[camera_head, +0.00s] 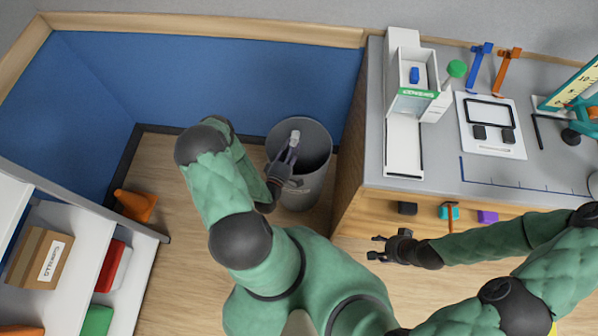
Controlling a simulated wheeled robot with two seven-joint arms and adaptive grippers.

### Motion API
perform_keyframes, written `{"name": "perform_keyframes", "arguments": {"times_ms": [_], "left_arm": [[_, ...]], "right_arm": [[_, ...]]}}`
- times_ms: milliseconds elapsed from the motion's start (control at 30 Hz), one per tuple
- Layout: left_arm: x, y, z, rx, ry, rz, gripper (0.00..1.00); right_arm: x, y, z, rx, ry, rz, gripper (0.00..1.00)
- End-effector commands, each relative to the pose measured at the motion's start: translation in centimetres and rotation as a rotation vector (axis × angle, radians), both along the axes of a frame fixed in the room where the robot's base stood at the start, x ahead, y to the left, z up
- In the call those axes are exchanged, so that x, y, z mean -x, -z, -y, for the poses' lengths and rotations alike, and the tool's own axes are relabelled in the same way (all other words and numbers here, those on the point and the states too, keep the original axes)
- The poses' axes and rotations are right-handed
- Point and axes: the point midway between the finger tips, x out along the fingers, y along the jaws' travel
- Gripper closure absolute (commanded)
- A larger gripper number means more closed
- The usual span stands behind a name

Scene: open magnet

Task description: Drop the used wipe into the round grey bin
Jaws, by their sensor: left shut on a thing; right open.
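The round grey bin (309,187) stands on the floor in the corner beside the bench, its open top facing me. My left gripper (292,146) reaches over the bin's opening, shut on a small pale wipe (295,135) at its fingertips. The wipe appears above the dark inside of the bin; its exact height over the rim is hard to tell. My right gripper (378,248) is open and empty, in front of the bench's wooden side.
The grey bench (440,165) to the right holds a white dispenser (404,140), a clipboard (491,140) and tools. Blue panels close off the back.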

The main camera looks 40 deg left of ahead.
Motion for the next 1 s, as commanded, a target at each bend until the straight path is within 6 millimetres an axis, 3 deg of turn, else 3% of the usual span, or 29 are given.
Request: {"name": "perform_keyframes", "arguments": {"times_ms": [200, 233, 300, 733, 1000], "left_arm": [[0.0, -0.1, 0.0, 0.000, 0.000, 0.001, 0.90], [0.0, -0.1, 0.0, 0.000, 0.000, 0.001, 0.56], [0.0, -0.1, 0.0, -0.001, 0.000, 0.001, 0.37], [0.0, -0.5, -0.1, -0.001, 0.000, 0.001, 0.37], [-0.1, -3.5, -0.1, -0.001, 0.001, 0.002, 0.37]], "right_arm": [[0.0, -0.1, 0.0, 0.000, 0.000, 0.000, 0.47], [0.0, -0.1, 0.0, 0.000, 0.000, 0.000, 0.47], [0.0, -0.1, 0.0, 0.000, 0.000, 0.000, 0.47], [0.0, 0.0, 0.0, 0.000, 0.000, 0.001, 0.47], [0.0, -0.1, 0.0, 0.000, 0.000, 0.000, 0.47]]}}
